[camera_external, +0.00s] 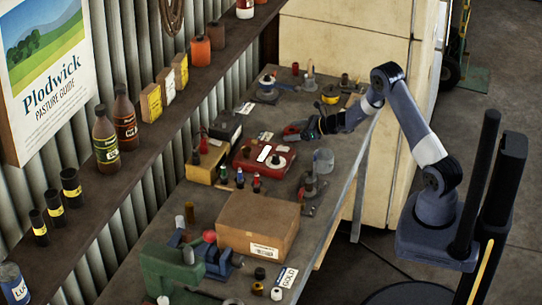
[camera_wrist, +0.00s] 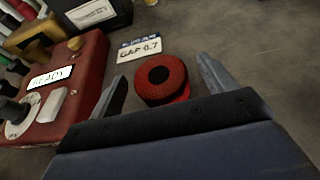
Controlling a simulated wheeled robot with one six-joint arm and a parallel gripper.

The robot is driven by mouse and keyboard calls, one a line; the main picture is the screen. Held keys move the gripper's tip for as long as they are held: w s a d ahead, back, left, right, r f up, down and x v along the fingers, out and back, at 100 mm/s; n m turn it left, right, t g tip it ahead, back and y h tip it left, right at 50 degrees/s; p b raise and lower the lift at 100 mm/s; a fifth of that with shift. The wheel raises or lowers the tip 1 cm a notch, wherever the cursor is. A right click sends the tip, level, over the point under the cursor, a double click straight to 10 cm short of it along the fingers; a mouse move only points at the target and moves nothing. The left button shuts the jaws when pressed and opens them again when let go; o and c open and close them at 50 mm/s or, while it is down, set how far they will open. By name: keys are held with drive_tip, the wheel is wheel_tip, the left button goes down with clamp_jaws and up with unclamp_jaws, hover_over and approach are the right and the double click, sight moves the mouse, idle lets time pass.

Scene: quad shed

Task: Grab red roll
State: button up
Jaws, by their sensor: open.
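The red roll (camera_wrist: 162,92) stands on the bench in the wrist view, a short round piece with a textured red top and a dark hole in its middle. My open gripper (camera_wrist: 161,68) has one finger on each side of it in this view, with gaps between the fingers and the roll. I cannot tell how far above the roll the fingers are. In the external view my gripper (camera_external: 303,131) is low over the bench's far half, by a small red shape (camera_external: 291,129) that seems to be the roll, partly hidden.
A red box with a READY label (camera_wrist: 62,90) is close on the left in the wrist view. A GAP 0.7 card (camera_wrist: 139,47) lies behind the roll. In the external view, a grey cup (camera_external: 323,160) and a cardboard box (camera_external: 257,223) stand nearer on the bench.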

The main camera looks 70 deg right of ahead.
drive_tip(key=shift+w+f, duration=0.2)
drive_tip(key=shift+w, duration=0.15)
drive_tip(key=shift+c, duration=0.5)
drive_tip(key=c, duration=0.9)
drive_tip(key=shift+c, duration=0.6)
drive_tip(key=shift+r, duration=0.15)
